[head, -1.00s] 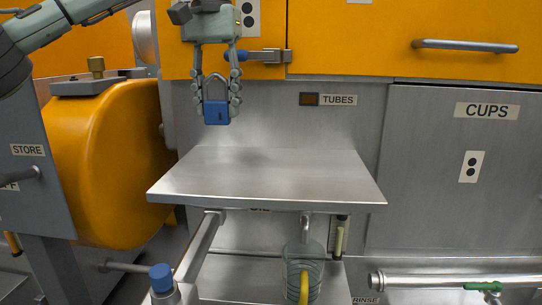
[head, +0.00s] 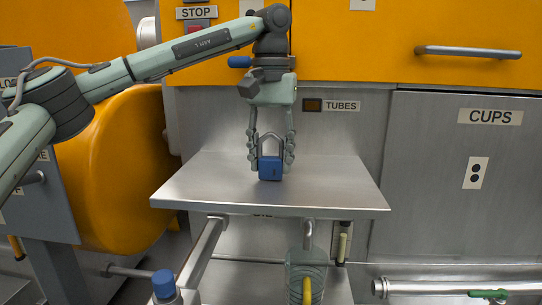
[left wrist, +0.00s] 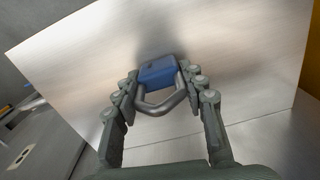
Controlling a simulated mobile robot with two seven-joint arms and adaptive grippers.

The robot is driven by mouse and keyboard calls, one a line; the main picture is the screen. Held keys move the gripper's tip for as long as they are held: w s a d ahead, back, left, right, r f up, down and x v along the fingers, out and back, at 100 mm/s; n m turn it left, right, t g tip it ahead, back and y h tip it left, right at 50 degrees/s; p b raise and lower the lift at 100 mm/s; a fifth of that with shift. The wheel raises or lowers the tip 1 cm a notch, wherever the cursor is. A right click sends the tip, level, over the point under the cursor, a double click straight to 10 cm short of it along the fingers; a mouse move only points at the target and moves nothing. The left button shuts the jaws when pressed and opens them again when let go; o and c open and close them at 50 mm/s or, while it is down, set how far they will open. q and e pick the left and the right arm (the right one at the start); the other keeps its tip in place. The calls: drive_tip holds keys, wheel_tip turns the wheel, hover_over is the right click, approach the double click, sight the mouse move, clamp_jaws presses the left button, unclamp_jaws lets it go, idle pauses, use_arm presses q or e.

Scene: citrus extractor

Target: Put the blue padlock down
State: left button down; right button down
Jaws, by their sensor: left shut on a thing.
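The blue padlock (head: 270,168) hangs upright between the fingers of my left gripper (head: 271,160), its grey shackle upward. The gripper points down and is shut on the padlock. The padlock is at or just above the metal shelf (head: 340,195), near its middle; I cannot tell whether it touches. In the left wrist view the padlock (left wrist: 158,72) shows between the fingertips of the left gripper (left wrist: 158,85), with the bare shelf (left wrist: 235,60) behind it. My right gripper is not in view.
The shelf around the padlock is clear. An orange cabinet front (head: 390,25) is above, behind the arm. A rounded orange housing (head: 120,165) stands left of the shelf. Below are a clear container (head: 305,275) and a blue-capped part (head: 164,283).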

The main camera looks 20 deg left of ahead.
use_arm(q)
drive_tip(key=c, duration=0.9)
unclamp_jaws()
drive_tip(key=shift+f, duration=0.1)
